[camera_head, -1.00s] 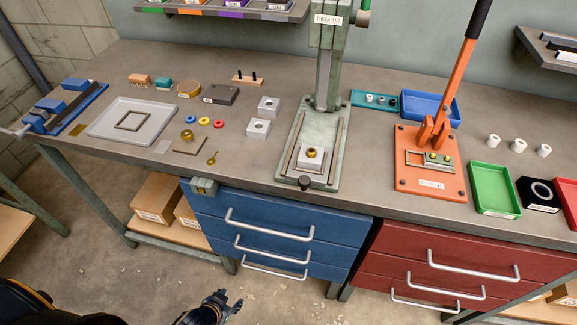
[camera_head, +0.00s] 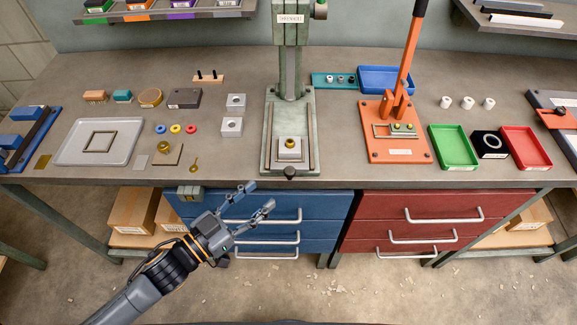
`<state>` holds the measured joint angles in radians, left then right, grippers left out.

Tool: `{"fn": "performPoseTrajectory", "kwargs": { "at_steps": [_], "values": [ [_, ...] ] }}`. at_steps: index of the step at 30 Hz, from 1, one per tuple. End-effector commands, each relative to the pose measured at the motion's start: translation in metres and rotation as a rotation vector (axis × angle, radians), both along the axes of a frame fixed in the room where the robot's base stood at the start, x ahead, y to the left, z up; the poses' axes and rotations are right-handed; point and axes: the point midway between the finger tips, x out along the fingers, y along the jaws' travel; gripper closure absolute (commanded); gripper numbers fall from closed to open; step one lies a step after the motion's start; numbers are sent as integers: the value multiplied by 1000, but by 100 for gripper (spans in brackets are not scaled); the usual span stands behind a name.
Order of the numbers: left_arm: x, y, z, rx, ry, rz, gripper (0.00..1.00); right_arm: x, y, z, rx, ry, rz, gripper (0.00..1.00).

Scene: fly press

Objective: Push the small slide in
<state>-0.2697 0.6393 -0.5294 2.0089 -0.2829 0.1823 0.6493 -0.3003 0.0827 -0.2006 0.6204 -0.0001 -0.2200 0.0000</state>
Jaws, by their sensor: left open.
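The green fly press (camera_head: 291,60) stands at the middle of the bench. At its base, a small slide sits between two rails, with a black knob (camera_head: 290,172) at its front end near the bench edge. A pale block (camera_head: 290,154) with a brass piece (camera_head: 290,144) in it sits on the slide. The slide's plate is largely hidden under the block. My left gripper (camera_head: 260,197) is open and empty, in front of the blue drawers, below and left of the knob, apart from it. My right gripper is not in view.
An orange lever press (camera_head: 390,145) stands right of the fly press. Two pale blocks (camera_head: 232,127) lie to its left. A grey tray (camera_head: 75,155) is at the left. Drawer handles (camera_head: 270,222) jut out near my left gripper. Green (camera_head: 455,160) and red trays (camera_head: 541,160) lie right.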

Motion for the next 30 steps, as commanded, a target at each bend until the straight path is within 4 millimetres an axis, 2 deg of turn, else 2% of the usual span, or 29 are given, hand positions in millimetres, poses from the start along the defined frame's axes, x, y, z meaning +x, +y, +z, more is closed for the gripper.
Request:
{"fn": "performPoseTrajectory", "kwargs": {
  "at_steps": [1,9,15,28,29,30],
  "values": [
    [10,-8,4,-3,-4,2,52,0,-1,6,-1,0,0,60],
    [50,-49,3,-1,-1,2,52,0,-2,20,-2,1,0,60],
    [69,-68,1,1,1,3,52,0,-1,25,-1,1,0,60],
    [76,-75,0,1,1,3,52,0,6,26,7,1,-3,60],
    [76,-75,0,1,1,3,56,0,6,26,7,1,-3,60],
    [76,-75,0,1,1,3,64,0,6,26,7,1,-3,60]
  ]
}}
